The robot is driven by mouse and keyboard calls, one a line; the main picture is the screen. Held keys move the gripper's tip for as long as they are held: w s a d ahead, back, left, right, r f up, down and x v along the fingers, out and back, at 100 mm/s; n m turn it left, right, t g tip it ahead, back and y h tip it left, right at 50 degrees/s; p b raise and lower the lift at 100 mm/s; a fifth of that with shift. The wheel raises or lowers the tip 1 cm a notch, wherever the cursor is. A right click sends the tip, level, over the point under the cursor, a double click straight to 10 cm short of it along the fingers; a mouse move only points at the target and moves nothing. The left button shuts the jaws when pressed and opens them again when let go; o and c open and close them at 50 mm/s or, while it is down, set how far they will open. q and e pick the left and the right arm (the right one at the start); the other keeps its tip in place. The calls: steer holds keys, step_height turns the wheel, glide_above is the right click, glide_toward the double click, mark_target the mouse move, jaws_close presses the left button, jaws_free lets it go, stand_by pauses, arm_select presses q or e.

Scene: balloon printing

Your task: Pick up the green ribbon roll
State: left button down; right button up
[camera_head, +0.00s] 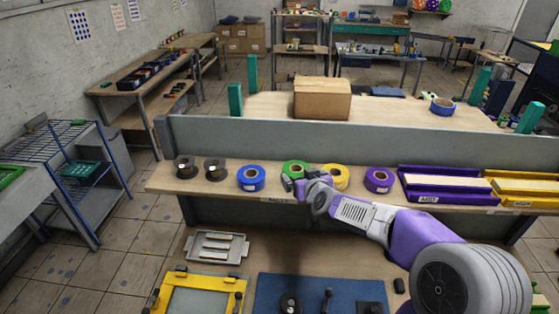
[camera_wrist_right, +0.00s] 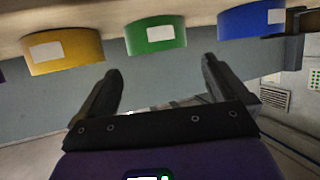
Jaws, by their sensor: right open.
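The green ribbon roll (camera_head: 289,173) lies on the long wooden shelf (camera_head: 220,191), between a blue roll (camera_head: 251,186) and a yellow roll (camera_head: 341,183). My right gripper (camera_head: 292,186) is at the shelf's front edge, just in front of the green roll and partly covering it. In the right wrist view the green roll (camera_wrist_right: 170,38) is beyond the fingertips, roughly centred between them. The right gripper (camera_wrist_right: 160,66) has its fingers spread apart with nothing between them. My left gripper is in neither view.
The same shelf holds two dark rolls (camera_head: 214,168) at left, a purple roll (camera_head: 379,187), a purple bin (camera_head: 440,198) and a yellow bin (camera_head: 520,201) at right. A grey panel (camera_head: 230,135) stands behind the rolls. A lower table holds a grey tray (camera_head: 208,255).

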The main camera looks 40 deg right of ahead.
mark_target(299, 174)
steer(key=shift+w+d+f, duration=0.1)
steer(key=shift+w, duration=0.35)
steer(key=shift+w+d+f+b, duration=0.45)
steer(key=shift+f+b, duration=0.05)
steer(key=shift+b, duration=0.15)
steer(key=x, duration=0.2)
steer(key=b+x, duration=0.1)
steer(key=x, duration=0.1)
steer(key=shift+s+f, duration=0.15)
steer(key=shift+f, duration=0.1)
steer(key=shift+w+d+f, duration=0.1)
steer(key=shift+w+d, duration=0.05)
steer(key=shift+w, duration=0.25)
